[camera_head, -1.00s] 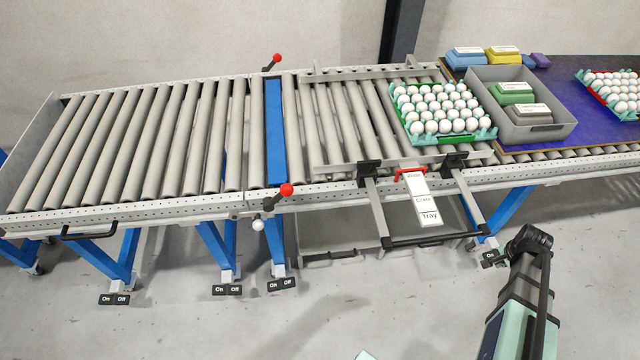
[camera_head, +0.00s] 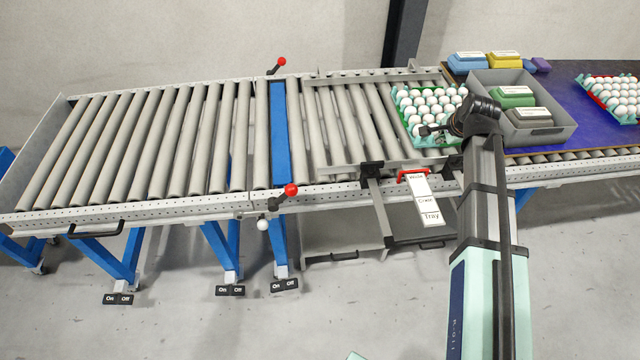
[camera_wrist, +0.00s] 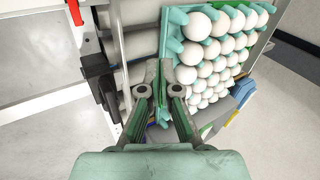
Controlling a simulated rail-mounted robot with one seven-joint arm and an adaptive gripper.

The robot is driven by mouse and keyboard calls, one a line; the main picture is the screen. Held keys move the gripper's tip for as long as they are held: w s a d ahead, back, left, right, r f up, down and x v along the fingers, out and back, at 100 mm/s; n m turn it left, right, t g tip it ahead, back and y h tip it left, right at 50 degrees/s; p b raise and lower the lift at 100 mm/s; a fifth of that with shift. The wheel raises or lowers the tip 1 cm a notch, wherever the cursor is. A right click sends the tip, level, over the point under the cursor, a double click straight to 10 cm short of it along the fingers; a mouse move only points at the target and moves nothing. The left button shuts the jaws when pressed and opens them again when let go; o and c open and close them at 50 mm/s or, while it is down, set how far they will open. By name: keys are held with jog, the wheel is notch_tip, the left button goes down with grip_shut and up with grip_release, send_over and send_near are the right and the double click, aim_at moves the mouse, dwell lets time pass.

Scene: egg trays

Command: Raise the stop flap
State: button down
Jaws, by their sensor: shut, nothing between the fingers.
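The blue strip (camera_head: 279,135), which looks like the stop flap, lies across the conveyor between two roller sections and seems level with the rollers. A lever with a red knob (camera_head: 291,190) stands at its near end; another red-knobbed lever (camera_head: 281,62) is at its far end. A white knob (camera_head: 262,224) hangs below the near rail. My gripper (camera_head: 428,130) is shut and empty, well to the right of the strip, beside the egg tray. In the wrist view my gripper (camera_wrist: 158,92) points at the tray's edge; the strip is not in that view.
A teal tray of white eggs (camera_head: 447,141) sits on the rollers close to my gripper. Right of it are a grey bin (camera_head: 560,133) and another egg tray (camera_head: 598,97). A guide rail (camera_head: 340,174) lines the near side. The left rollers (camera_head: 150,140) are clear.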

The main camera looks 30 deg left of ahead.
jog(key=s+a+n+g+y, duration=0.1)
jog(key=s+a+n+g, duration=0.3)
jog(key=s+a, duration=1.9)
jog(key=s+g, duration=0.2)
jog(key=s, duration=0.1)
jog(key=shift+g, duration=0.3)
jog(key=shift+a+f, duration=0.1)
jog(key=p+x, duration=0.2)
jog(key=x, duration=0.7)
jog(key=shift+f, duration=0.1)
jog(key=shift+s+a, duration=0.25)
jog(key=shift+s, duration=0.1)
jog(key=shift+s+a+r+p, duration=0.2)
jog(key=shift+s+r+p, duration=0.2)
jog(key=shift+s, duration=0.2)
jog(key=shift+s+a+r+p, duration=0.25)
jog(key=shift+s+r, duration=0.15)
jog(key=shift+s, duration=0.25)
jog(key=shift+r, duration=0.15)
